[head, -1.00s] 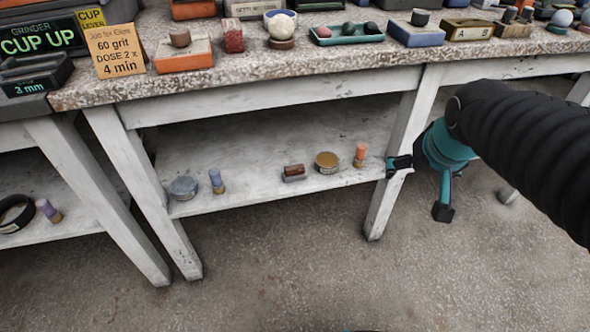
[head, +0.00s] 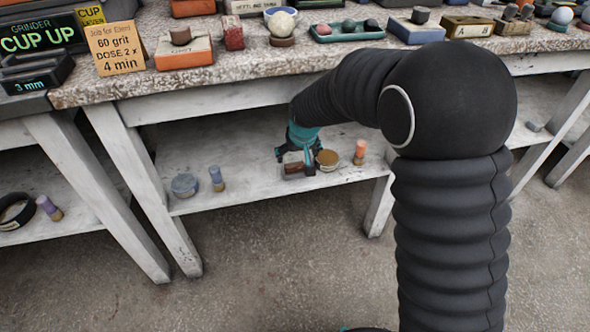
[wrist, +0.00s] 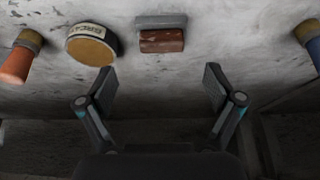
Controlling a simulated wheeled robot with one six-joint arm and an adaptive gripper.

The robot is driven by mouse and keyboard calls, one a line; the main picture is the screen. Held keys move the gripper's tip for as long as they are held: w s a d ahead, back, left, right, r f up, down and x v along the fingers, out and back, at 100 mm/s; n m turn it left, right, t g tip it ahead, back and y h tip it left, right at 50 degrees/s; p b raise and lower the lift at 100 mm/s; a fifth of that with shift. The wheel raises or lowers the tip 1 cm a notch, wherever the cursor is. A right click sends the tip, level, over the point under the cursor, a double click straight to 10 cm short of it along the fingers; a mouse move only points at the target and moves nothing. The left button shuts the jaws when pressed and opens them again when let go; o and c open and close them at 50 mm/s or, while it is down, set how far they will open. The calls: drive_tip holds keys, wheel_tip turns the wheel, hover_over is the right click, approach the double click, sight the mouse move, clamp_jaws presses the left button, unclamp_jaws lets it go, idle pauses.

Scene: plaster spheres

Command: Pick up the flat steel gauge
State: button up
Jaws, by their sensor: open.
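No thing in view is plainly a flat steel gauge; I cannot tell which one it is. A small brown block (wrist: 162,41) with a grey piece (wrist: 160,20) against it is on the lower shelf; whether the block rests on the grey piece is unclear. My gripper (wrist: 159,88) is open and empty. In the wrist view its two fingertips are apart, short of the brown block. In the head view my gripper (head: 295,160) is over the shelf at the block, partly hiding it.
On the white shelf (head: 245,185), a round tin (head: 327,160) and an orange-topped cylinder (head: 360,152) stand right of the gripper. A blue-grey round tin (head: 184,185) and a blue-topped cylinder (head: 216,178) stand left. The bench top (head: 250,70) overhangs the shelf. White legs stand at both sides.

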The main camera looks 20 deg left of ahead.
sight(295, 164)
drive_tip(key=shift+x, duration=3.55)
drive_tip(key=shift+a, duration=0.1)
drive_tip(key=c, duration=1.5)
drive_tip(key=shift+r, duration=0.15)
drive_tip(key=shift+r, duration=0.5)
drive_tip(key=shift+s+r, duration=0.15)
drive_tip(key=shift+s, duration=0.15)
drive_tip(key=s+d, duration=0.3)
drive_tip(key=s, duration=0.2)
drive_tip(key=s+d+b, duration=0.1)
drive_tip(key=s+d, duration=0.2)
drive_tip(key=s, duration=0.2)
drive_tip(key=s+d, duration=0.3)
drive_tip(key=s, duration=0.2)
drive_tip(key=shift+d+b, duration=0.2)
drive_tip(key=shift+b, duration=0.2)
